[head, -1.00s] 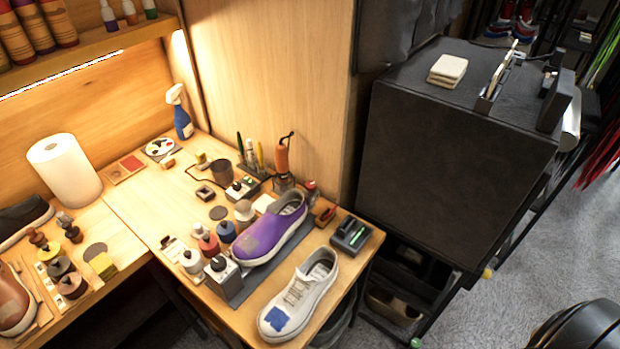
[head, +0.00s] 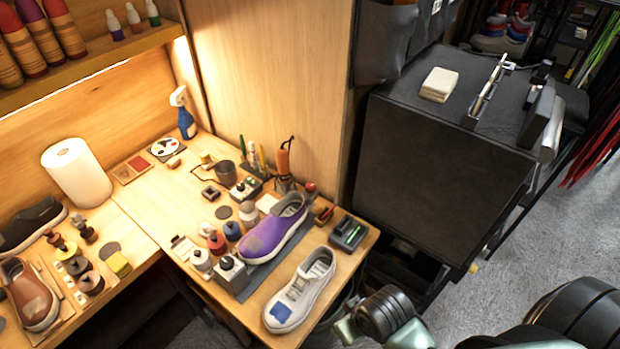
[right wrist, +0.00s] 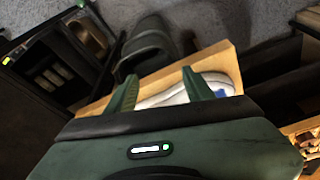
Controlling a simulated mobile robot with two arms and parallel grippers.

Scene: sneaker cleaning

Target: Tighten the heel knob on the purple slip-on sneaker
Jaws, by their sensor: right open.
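The purple slip-on sneaker (head: 262,238) sits on a dark grey mat (head: 241,291) on the bench, toe to the lower left and heel to the upper right. A small red knob (head: 310,187) shows just behind its heel; whether it touches the heel is hard to tell. My right gripper (right wrist: 160,76) is open and empty, its two green fingers apart in the right wrist view. The white sneaker (right wrist: 215,82) lies beyond and below them there. In the head view my right arm is at the bottom right, off the bench's edge. My left gripper is out of view.
The white sneaker with a blue patch (head: 298,293) lies at the bench's front edge, before the purple one. A black device with a green light (head: 348,233) sits at the right corner. Several bottles (head: 218,243) crowd the left side. A large black cabinet (head: 440,150) stands right of the bench.

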